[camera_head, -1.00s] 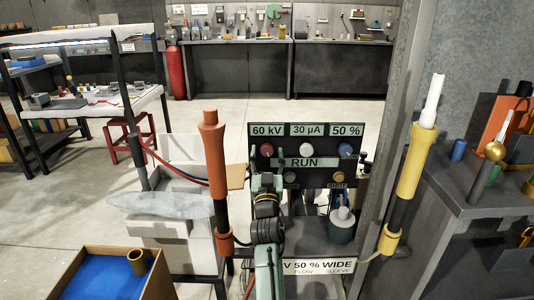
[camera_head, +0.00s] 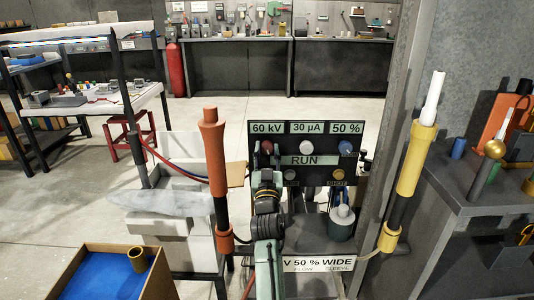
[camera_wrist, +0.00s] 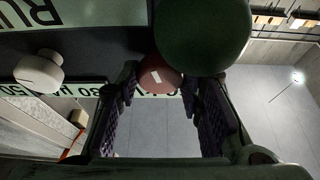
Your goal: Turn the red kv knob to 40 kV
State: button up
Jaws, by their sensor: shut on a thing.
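The red kV knob (camera_head: 267,148) is at the upper left of the dark control panel (camera_head: 357,183), under a display (camera_head: 267,128) reading 60 kV. My gripper (camera_head: 267,160) is in front of the panel's left side. In the wrist view the red knob (camera_wrist: 160,75) with a pale mark sits between the two dark finger pads of my gripper (camera_wrist: 162,98), which is shut on it. The exact contact is partly hidden by the fingers and by a large green round knob or button (camera_wrist: 203,33) nearer the camera.
The RUN label (camera_head: 303,161) is below. An orange-handled upright rod (camera_head: 211,150) stands close left of my arm, and a yellow one (camera_head: 412,165) stands right of the panel.

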jog(key=shift+d+r+n+p, duration=0.15)
jog(key=shift+n+p, duration=0.35)
jog(key=shift+p, duration=0.2)
jog(key=shift+c, duration=0.4)
jog(key=shift+n+y+p, duration=0.4)
jog(key=n+y, duration=0.1)
jog(key=n+y+p, duration=0.1)
jog(key=n, duration=0.1)
jog(key=shift+d, duration=0.25)
jog(key=n+y+b, duration=0.1)
jog(key=n, duration=0.1)
jog(key=n+g+y+b, duration=0.1)
jog(key=n, duration=0.2)
jog(key=shift+f, duration=0.2)
jog(key=shift+a+r+n+g+y+b, duration=0.1)
jog(key=shift+n+g+y+b, duration=0.35)
jog(key=shift+n, duration=0.75)
jog(key=shift+r+n+g+y+b, duration=0.1)
jog(key=shift+n+g+y+b, duration=0.35)
jog(key=shift+n, duration=0.75)
jog(key=o, duration=1.2)
